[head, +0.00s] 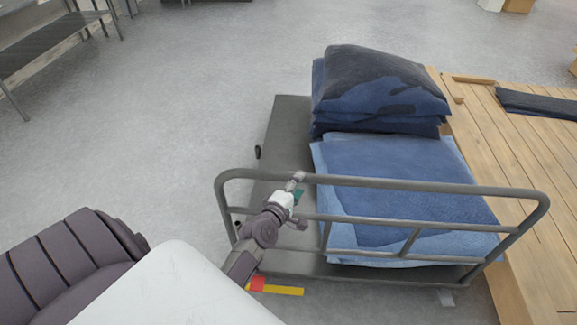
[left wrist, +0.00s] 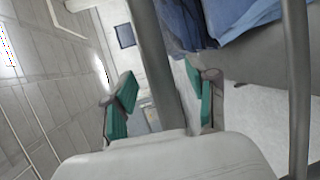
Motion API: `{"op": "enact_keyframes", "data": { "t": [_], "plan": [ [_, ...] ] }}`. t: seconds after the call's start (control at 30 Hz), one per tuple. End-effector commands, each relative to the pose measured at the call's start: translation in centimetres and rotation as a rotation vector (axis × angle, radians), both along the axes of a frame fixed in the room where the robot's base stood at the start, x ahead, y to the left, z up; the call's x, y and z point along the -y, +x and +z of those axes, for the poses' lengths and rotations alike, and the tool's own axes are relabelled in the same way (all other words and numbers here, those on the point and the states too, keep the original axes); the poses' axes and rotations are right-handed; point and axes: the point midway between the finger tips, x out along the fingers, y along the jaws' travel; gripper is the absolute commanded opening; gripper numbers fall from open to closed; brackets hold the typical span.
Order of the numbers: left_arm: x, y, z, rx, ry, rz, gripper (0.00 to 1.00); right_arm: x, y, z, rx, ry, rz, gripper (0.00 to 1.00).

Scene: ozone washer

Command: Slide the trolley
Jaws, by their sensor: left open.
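The trolley (head: 285,125) is a dark grey flat platform with a tubular grey handle frame (head: 400,185) at its near end. It carries two stacks of folded blue fabric, a darker pile (head: 380,80) at the far end and a lighter pile (head: 400,190) nearer the handle. My left gripper (head: 299,198) is at the left part of the handle frame. In the left wrist view my left gripper (left wrist: 160,95) is open, with a grey tube of the handle (left wrist: 155,65) between its teal-padded fingers. Contact with the tube cannot be told. My right gripper is not in view.
A wooden slatted platform (head: 510,150) stands close along the trolley's right side, with a dark folded cloth (head: 535,105) on it. A grey metal table (head: 50,45) stands at the far left. The grey floor (head: 180,110) left of and beyond the trolley is clear.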

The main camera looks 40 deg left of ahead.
Motion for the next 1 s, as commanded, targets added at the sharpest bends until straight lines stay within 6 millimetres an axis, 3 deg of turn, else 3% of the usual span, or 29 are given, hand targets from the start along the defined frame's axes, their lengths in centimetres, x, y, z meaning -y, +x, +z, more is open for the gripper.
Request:
{"op": "enact_keyframes", "data": {
  "t": [0.2, 0.4, 0.6, 1.0],
  "plan": [
    [0.8, -4.9, 0.7, -0.005, -0.001, -0.001, 0.58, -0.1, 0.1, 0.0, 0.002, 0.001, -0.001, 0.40],
    [1.3, -7.8, 1.3, -0.004, -0.001, -0.001, 0.58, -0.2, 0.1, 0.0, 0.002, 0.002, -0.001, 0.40],
    [1.4, -8.8, 1.5, -0.003, -0.002, -0.002, 0.58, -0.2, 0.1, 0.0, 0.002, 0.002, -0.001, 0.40],
    [1.4, -8.8, 1.5, -0.003, -0.002, -0.002, 0.58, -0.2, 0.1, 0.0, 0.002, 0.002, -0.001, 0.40]
  ]
}}
